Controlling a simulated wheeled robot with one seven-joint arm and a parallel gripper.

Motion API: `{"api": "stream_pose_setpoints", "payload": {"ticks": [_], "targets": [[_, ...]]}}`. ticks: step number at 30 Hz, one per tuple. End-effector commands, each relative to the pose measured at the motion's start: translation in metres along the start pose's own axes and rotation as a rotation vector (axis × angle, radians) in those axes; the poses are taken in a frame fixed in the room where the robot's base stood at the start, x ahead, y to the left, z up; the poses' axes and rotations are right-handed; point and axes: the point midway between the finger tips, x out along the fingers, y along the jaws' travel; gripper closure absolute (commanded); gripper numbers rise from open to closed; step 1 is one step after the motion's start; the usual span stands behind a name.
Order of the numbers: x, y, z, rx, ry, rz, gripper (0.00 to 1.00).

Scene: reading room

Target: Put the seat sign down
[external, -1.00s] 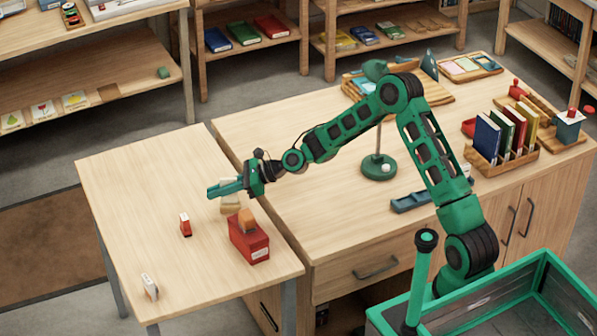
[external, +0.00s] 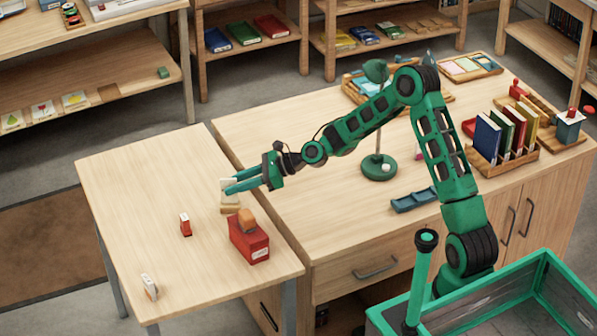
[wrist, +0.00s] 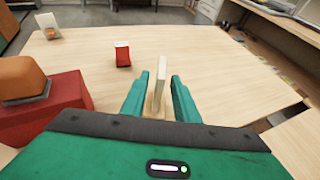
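The seat sign seems to be the cream upright panel on a wooden base (external: 230,208), standing on the left table. In the wrist view the cream panel (wrist: 161,72) is upright between and just ahead of my fingers. My gripper (external: 228,187) is level, with its fingertips at the panel. In the wrist view my gripper (wrist: 160,90) is open, with a gap between the panel and each finger. My fingers partly cover the panel in the external view.
A red box (external: 249,246) with an orange-brown block (external: 247,221) on top stands close by. A small red stand (external: 185,225) and a small white stand (external: 150,287) are farther left. The table's far left part (external: 140,170) is clear.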

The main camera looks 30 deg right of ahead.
Motion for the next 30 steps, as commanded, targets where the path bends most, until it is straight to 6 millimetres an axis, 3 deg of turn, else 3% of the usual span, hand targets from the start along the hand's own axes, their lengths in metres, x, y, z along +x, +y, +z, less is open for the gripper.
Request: {"api": "stream_pose_setpoints", "payload": {"ticks": [3,9,25,28,30], "targets": [[-0.024,-0.001,0.0,0.0,0.0,-0.003,0.72],[-0.051,-0.001,0.0,0.001,0.0,-0.001,0.72],[-0.069,-0.001,-0.006,-0.059,0.037,-0.005,0.72],[-0.092,-0.005,-0.022,-0.192,0.129,-0.011,0.72],[-0.118,-0.009,-0.037,-0.324,0.224,-0.01,0.72]]}}
